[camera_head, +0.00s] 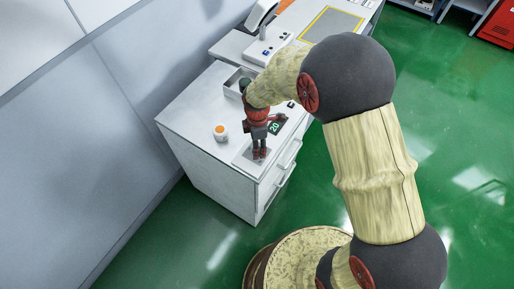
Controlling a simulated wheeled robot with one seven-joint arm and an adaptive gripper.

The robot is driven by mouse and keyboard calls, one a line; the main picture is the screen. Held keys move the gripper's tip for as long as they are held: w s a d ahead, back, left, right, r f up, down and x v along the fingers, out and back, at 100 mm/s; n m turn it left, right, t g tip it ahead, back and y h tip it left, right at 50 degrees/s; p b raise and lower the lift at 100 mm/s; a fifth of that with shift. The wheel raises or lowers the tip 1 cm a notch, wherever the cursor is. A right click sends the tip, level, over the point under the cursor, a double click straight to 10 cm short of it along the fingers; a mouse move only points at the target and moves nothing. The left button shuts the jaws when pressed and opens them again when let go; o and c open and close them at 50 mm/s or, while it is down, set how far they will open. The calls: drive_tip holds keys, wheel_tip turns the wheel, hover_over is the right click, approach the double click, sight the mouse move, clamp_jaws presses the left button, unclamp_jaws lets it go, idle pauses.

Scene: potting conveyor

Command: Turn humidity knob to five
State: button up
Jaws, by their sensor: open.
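My gripper (260,154) points down over the front part of a white cabinet top (190,113). Its fingers are parted, and nothing can be made out between them. It is over or just at a light grey panel (246,160); I cannot tell whether it touches. A dark display (275,128) reading "20" in pale green sits just behind and to the right of the fingers. I cannot make out a humidity knob or its scale; the gripper and wrist cover part of the panel.
A small white jar with an orange top (220,132) stands left of my gripper. A grey open bin (231,83) is behind the wrist, partly hidden. A white device (262,14) and a yellow-bordered mat (333,22) lie farther back.

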drive_tip(key=shift+f, duration=0.65)
drive_tip(key=c, duration=0.3)
drive_tip(key=c, duration=0.8)
